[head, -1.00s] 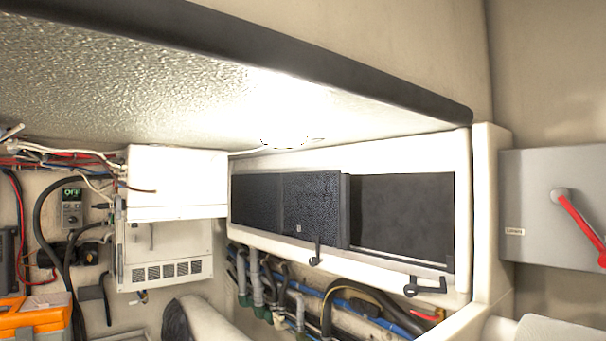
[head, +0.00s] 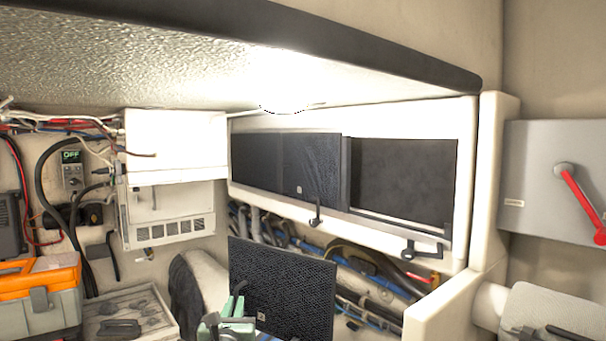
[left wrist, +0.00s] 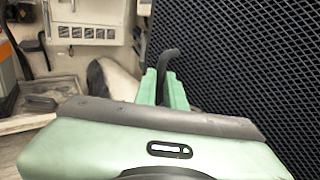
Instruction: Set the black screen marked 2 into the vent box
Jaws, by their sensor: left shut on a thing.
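My left gripper (head: 238,304), with green fingers, is shut on the edge of a black mesh screen (head: 290,285). The screen is upright, in front of and below the vent box (head: 350,125). A small pale tag sits low on it; its number is too small to read. In the left wrist view the fingers (left wrist: 165,86) meet the left edge of the screen (left wrist: 245,60). The vent box is a long white frame. A textured black screen (head: 312,165) fills its left part; the right bay (head: 405,180) shows a flat dark recess with a pale lower edge. My right gripper is not in view.
Two black latches hang below the bays, one mid-box (head: 316,213) and one at right (head: 420,250). Hoses and cables (head: 365,270) run beneath. An orange toolbox (head: 40,285) is at lower left. A grey switch box with a red lever (head: 580,205) is at right.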

